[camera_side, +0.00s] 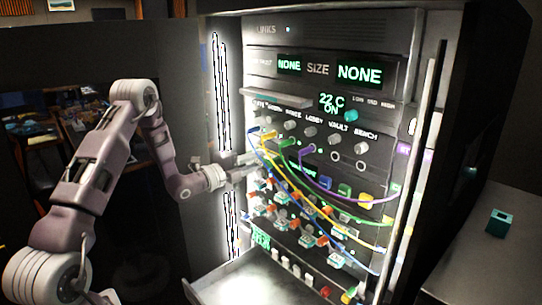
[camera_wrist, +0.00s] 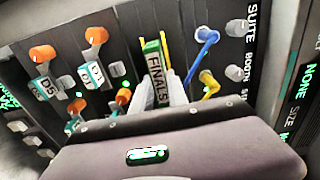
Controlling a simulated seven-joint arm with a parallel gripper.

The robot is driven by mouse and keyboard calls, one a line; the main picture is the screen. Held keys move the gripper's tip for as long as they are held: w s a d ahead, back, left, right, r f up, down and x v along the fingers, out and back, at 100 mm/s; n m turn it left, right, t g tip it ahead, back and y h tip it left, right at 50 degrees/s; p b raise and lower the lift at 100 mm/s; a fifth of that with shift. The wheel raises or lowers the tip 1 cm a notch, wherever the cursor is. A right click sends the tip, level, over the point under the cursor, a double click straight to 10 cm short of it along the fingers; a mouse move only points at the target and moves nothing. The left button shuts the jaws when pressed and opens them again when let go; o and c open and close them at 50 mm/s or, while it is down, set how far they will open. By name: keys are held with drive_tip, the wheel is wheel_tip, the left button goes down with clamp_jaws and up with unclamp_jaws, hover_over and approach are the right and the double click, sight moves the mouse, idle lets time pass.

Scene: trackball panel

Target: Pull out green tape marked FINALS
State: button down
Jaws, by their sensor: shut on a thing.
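The green tape marked FINALS (camera_wrist: 154,68) shows in the wrist view with its dark labelled face towards the camera and green at its top edge. My gripper (camera_wrist: 163,92) is shut on it, with pale fingers close around its lower part. In the side view my gripper (camera_side: 252,168) reaches the left part of the panel. The tape cannot be made out there. Whether the tape still sits in its slot cannot be told.
Blue (camera_wrist: 203,48) and yellow (camera_wrist: 207,85) cable plugs stand close right of the tape. Orange-topped levers (camera_wrist: 94,42) stand to its left. Cables hang across the panel (camera_side: 330,190). An open drawer (camera_side: 250,280) juts out below. A teal box (camera_side: 498,223) sits on the right-hand surface.

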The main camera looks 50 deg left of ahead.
drive_tip(key=s, duration=0.7)
drive_tip(key=shift+s, duration=0.2)
idle(0.4)
drive_tip(key=shift+s, duration=0.55)
